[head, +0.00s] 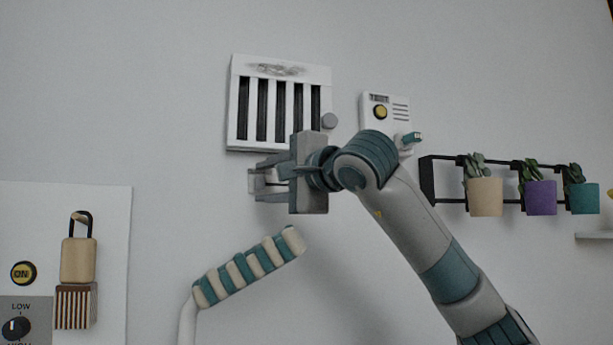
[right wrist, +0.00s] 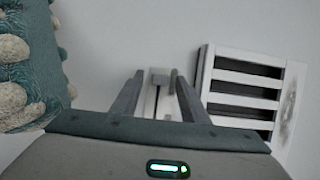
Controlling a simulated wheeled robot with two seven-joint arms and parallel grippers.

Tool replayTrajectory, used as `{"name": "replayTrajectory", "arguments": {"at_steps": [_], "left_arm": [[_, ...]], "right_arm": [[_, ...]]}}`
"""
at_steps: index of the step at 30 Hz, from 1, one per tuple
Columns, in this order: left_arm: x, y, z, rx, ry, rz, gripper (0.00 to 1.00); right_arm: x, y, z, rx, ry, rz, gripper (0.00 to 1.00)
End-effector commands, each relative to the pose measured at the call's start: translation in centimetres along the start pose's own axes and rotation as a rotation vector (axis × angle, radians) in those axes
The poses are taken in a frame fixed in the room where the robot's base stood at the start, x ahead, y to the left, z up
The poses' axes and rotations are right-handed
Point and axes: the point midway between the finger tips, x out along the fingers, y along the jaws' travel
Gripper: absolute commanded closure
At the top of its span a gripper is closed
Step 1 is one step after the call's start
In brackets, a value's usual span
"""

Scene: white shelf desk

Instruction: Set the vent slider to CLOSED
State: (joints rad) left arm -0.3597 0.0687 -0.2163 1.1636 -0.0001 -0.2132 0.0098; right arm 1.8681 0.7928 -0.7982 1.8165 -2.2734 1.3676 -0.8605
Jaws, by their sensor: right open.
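The white vent (head: 235,100) is on the wall at upper centre, with dark gaps showing between its slats. It also shows at the right of the right wrist view (right wrist: 293,95). Just below it is a small white slider (head: 270,181) on a short plate, partly hidden by my gripper; its knob shows in the right wrist view (right wrist: 161,76). My right gripper (head: 261,180) is open, with its fingers on either side of the slider knob. Whether they touch it I cannot tell. Any CLOSED label is not readable. My left gripper is not in view.
A striped padded bar (head: 250,266) juts out below my right gripper. A timer box (head: 385,122) and a rack of potted plants (head: 485,197) are at right. A panel with a padlock (head: 79,259) and an ON button (head: 23,273) is at left.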

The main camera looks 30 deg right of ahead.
Motion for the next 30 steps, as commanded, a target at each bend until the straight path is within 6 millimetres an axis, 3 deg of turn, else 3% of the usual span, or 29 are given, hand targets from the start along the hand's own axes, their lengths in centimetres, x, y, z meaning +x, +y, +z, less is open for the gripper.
{"name": "replayTrajectory", "arguments": {"at_steps": [8,21,30], "left_arm": [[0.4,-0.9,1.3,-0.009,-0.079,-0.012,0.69],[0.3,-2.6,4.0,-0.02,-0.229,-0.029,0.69],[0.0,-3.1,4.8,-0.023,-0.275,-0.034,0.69]], "right_arm": [[-4.1,0.2,0.0,-0.001,0.001,-0.004,0.59],[-12.9,0.1,0.1,-0.002,-0.001,-0.004,0.59],[-16.1,0.1,0.2,-0.002,-0.001,0.0,0.59]]}}
